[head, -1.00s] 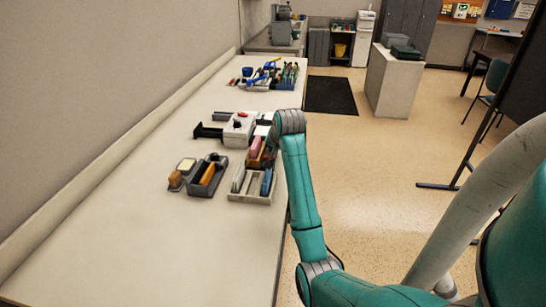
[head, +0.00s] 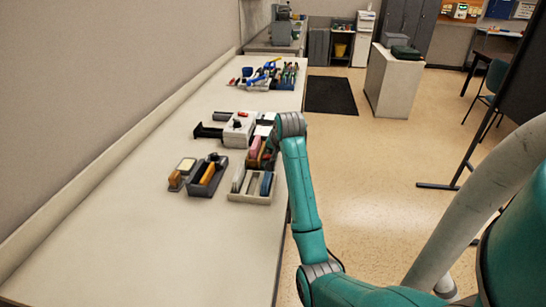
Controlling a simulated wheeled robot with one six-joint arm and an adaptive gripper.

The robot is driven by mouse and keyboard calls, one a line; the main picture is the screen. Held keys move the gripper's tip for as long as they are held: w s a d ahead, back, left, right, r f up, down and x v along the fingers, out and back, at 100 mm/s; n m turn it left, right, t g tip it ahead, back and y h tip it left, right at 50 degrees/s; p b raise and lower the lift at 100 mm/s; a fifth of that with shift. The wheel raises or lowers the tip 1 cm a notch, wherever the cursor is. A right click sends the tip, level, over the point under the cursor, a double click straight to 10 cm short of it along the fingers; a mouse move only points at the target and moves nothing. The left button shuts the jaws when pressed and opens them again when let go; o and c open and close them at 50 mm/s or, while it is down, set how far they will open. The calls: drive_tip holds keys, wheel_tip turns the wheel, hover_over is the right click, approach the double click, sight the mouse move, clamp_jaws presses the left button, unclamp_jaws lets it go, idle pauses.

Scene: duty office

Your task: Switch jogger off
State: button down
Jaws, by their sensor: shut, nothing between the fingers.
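A light grey box-shaped device (head: 238,130) with a black knob on top and a black arm out to its left stands on the long bench; it looks like the jogger. Its switch is too small to make out, so I cannot tell whether it is on or off. My gripper (head: 272,147) is at the right of the device, low over the bench's right side, near a pink item. It is small and partly hidden by my wrist. It is shut and holds nothing. I cannot tell whether it touches the device.
A dark tray (head: 207,176) with an orange-brown item and a light divided tray (head: 250,195) stand in front of the device. Several tools (head: 270,75) lie farther back. The near part of the bench (head: 150,250) is clear. The floor (head: 385,150) to the right is open.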

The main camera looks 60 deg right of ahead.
sight(270, 157)
drive_tip(key=shift+f, duration=0.3)
idle(0.6)
drive_tip(key=shift+r, duration=0.1)
idle(0.3)
drive_tip(key=shift+r, duration=0.65)
drive_tip(key=shift+w+a+r, duration=0.1)
drive_tip(key=shift+w+r, duration=0.15)
drive_tip(key=shift+r, duration=1)
drive_tip(key=shift+w+a+r, duration=0.1)
drive_tip(key=shift+w+r, duration=0.1)
drive_tip(key=shift+r, duration=1.05)
drive_tip(key=shift+d, duration=0.1)
